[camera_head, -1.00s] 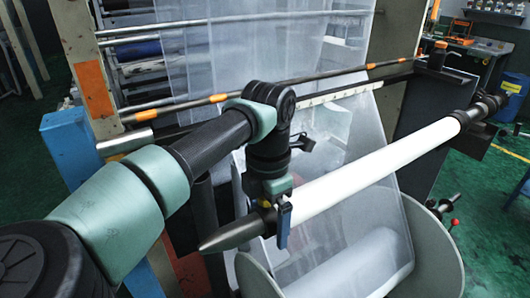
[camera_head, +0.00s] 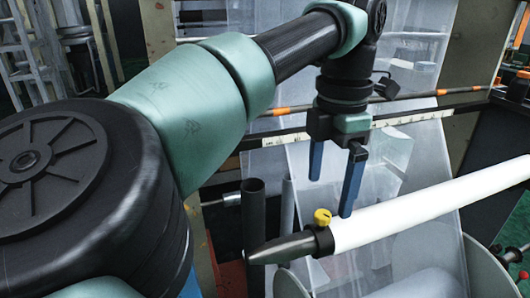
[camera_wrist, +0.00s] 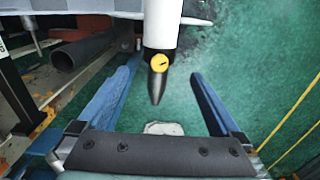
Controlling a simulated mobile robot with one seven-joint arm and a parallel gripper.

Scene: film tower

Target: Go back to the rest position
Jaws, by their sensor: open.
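My gripper (camera_head: 331,197) is open, with its two blue fingers pointing down above the near end of the white roll (camera_head: 440,213). The roll's shaft ends in a dark tapered tip (camera_head: 284,250) with a yellow knob (camera_head: 322,216) on it. In the wrist view, the knob (camera_wrist: 159,63) and tip (camera_wrist: 157,88) show in the gap between the fingers of my gripper (camera_wrist: 165,70), with nothing gripped. The near finger overlaps the roll's end in the head view; I cannot tell the exact clearance.
Clear film (camera_head: 405,120) hangs behind my gripper from the machine frame. A dark bar with orange bands (camera_head: 440,93) crosses behind it. A dark upright tube (camera_head: 253,225) stands left of the tip. Green floor (camera_wrist: 250,50) shows at right in the wrist view.

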